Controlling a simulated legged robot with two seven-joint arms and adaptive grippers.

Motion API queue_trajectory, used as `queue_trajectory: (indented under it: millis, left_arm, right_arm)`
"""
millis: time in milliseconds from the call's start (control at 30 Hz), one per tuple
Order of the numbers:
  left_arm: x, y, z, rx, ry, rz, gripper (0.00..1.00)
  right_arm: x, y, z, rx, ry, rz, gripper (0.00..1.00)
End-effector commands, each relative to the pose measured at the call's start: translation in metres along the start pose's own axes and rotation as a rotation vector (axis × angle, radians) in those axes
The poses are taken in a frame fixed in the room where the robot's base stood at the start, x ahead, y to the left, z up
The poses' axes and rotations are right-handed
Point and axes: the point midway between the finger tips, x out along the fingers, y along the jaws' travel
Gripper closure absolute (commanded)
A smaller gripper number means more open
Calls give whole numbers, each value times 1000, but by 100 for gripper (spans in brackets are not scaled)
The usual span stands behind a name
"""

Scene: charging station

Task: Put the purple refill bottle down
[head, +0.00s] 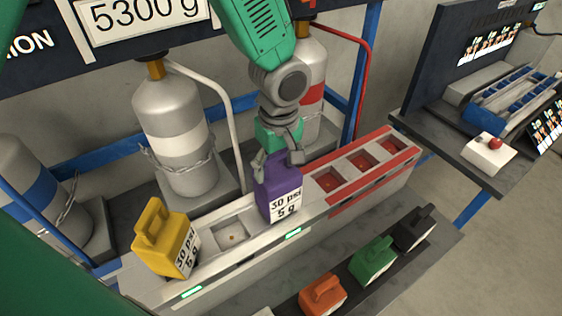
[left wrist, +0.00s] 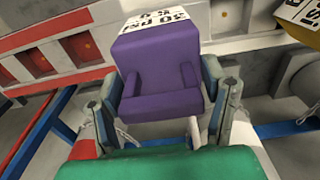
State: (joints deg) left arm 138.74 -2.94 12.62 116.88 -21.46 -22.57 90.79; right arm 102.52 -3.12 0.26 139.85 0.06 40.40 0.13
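The purple refill bottle (head: 279,190), labelled 30 psi 5 g, is upright at the right end of the white rack section (head: 214,262), beside the red section. I cannot tell whether its base rests in the slot there. My left gripper (head: 278,158) comes down from above with a finger on each side of the bottle's top. In the left wrist view the purple bottle (left wrist: 160,75) fills the space between the fingers, which appear to press on its sides. My right gripper is not in view.
A yellow bottle (head: 165,240) stands tilted at the rack's left, with an empty slot (head: 232,236) between it and the purple one. The red section (head: 362,170) has empty slots. Orange (head: 323,295), green (head: 373,262) and black (head: 414,228) bottles stand in front. Gas cylinders (head: 176,135) stand behind.

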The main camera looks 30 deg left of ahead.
Motion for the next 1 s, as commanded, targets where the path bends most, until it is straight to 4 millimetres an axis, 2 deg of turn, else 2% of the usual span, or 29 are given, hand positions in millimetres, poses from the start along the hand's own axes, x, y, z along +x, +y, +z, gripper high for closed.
queue_trajectory:
  millis: [367,467,800,1000]
  left_arm:
    - [-6,1,0,0,1,-1,21]
    - [-18,2,0,-2,3,2,21]
    - [-90,2,0,-2,2,3,21]
    - [-116,2,0,-1,1,0,21]
  right_arm:
    - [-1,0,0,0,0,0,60]
    - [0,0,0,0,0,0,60]
    - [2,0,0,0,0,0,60]
    - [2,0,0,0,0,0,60]
